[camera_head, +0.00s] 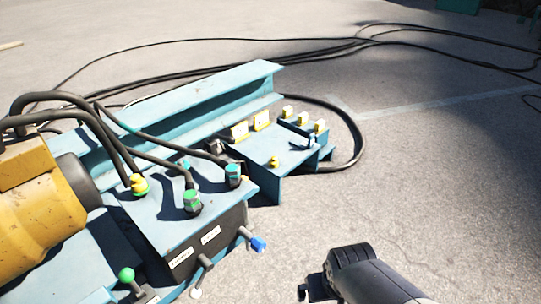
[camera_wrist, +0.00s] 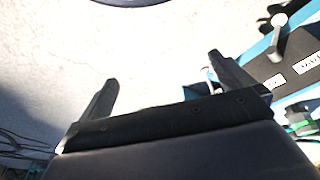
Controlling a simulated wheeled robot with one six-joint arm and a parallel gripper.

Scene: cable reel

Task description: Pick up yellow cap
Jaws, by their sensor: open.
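On the teal frame in the head view, a small yellow piece (camera_head: 274,161) stands alone on the flat plate. Several yellow-topped pieces (camera_head: 320,126) stand in a row along the plate's back edge. A yellow connector (camera_head: 138,185) sits on a cable end to the left. I cannot tell which of these is the yellow cap. My gripper (camera_wrist: 165,88) is open in the wrist view, with pale ground between its fingers. In the head view my arm is at bottom right, over the pavement and apart from the frame. No yellow piece shows clearly in the wrist view.
Green (camera_head: 192,202) and teal (camera_head: 232,175) connectors with thick black cables stand on the frame. A blue-ended lever (camera_head: 258,244) juts from its front. A yellow drum-like body (camera_head: 35,215) is at left. Black cables loop behind. Pavement at right is open.

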